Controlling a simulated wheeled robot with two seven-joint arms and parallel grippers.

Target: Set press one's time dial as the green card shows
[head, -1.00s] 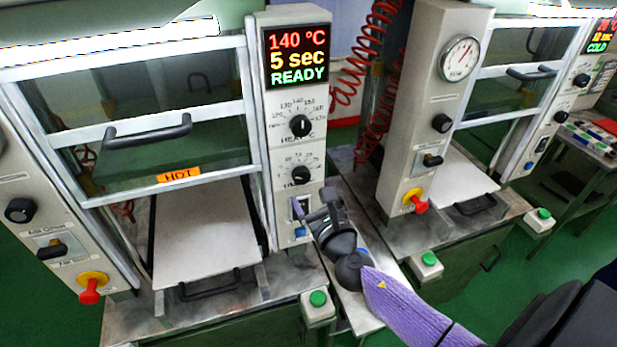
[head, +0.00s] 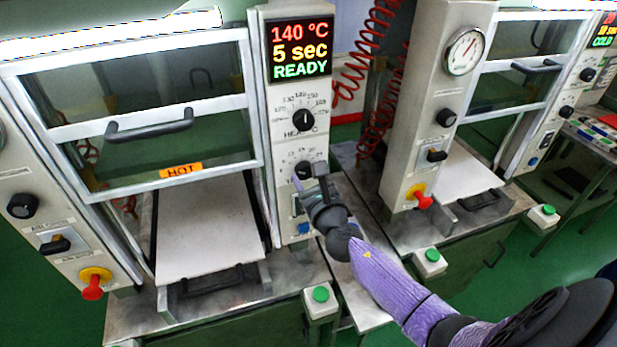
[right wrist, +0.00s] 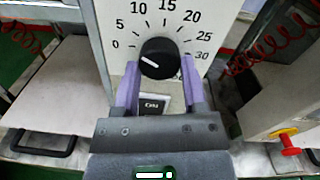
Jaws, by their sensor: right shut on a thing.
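Press one's time dial (head: 304,169) is a black knob on the control column, below the heat dial (head: 304,119). In the right wrist view the time dial (right wrist: 158,50) has a scale from 0 to 30, and its white mark points up and left, towards the low end. My right gripper (head: 308,183) is at the time dial, and its purple fingers (right wrist: 160,66) are shut on it from both sides. The display (head: 300,50) reads 140 °C, 5 sec, READY. I cannot make out a green card. My left gripper is out of view.
Press one's lower plate (head: 205,235) extends out at the left under a HOT label (head: 181,171). A second press column with a gauge (head: 464,51) and a red stop button (head: 422,200) stands right of my arm. Red coiled hoses (head: 378,85) hang between the presses.

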